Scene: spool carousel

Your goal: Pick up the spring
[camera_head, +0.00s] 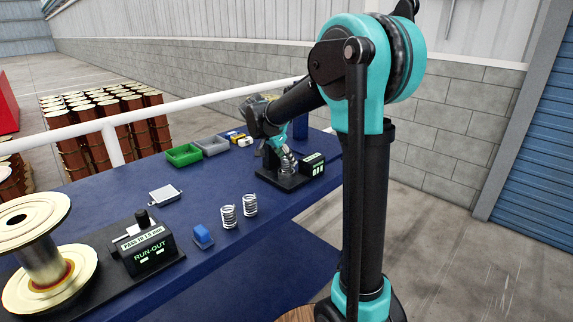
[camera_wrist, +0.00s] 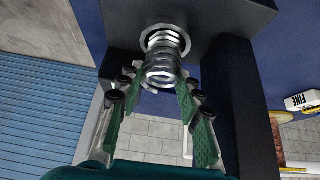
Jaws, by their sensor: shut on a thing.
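In the wrist view, a metal coil spring (camera_wrist: 166,42) sits between the green-padded fingers of my gripper (camera_wrist: 157,82), which is shut on it. The spring's far end is against or just in front of a black fixture (camera_wrist: 245,75); I cannot tell if they touch. In the head view, my gripper (camera_head: 286,150) is over this black fixture (camera_head: 285,181) at the back of the blue table, with the spring (camera_head: 288,164) below it, partly hidden. Two more springs, one on the left (camera_head: 228,217) and one on the right (camera_head: 250,205), stand upright on the table nearer the front.
A display box (camera_head: 313,165) stands beside the fixture. Green (camera_head: 184,155) and grey (camera_head: 212,146) bins lie to its left. A blue block (camera_head: 203,236), a small scale-like plate (camera_head: 166,195), a run-out gauge (camera_head: 146,245) and a large spool (camera_head: 45,265) occupy the front left.

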